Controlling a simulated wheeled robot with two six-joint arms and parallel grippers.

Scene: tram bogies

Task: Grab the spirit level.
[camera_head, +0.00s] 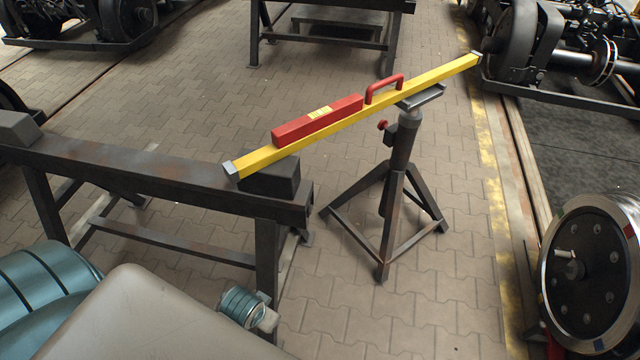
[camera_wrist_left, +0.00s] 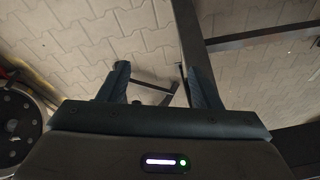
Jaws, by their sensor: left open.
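The spirit level (camera_head: 360,114) is a long yellow bar with a red box and a red loop handle (camera_head: 385,86) on top. In the head view it slants from lower left to upper right. Its left end lies on a dark block (camera_head: 270,180) on the trestle, and its right part rests on the head of a tripod stand (camera_head: 420,98). My left gripper (camera_wrist_left: 157,72) shows in the left wrist view, open and empty above the paved floor, with the level out of that view. The fingers of my left gripper do not show in the head view. My right gripper is not in view.
The dark trestle (camera_head: 150,175) crosses the left side. The tripod stand's legs (camera_head: 385,215) spread over the paving. A wheel (camera_head: 595,275) stands at the lower right, and bogie parts stand at the upper right. Another trestle (camera_head: 330,20) is at the back. Open floor lies between them.

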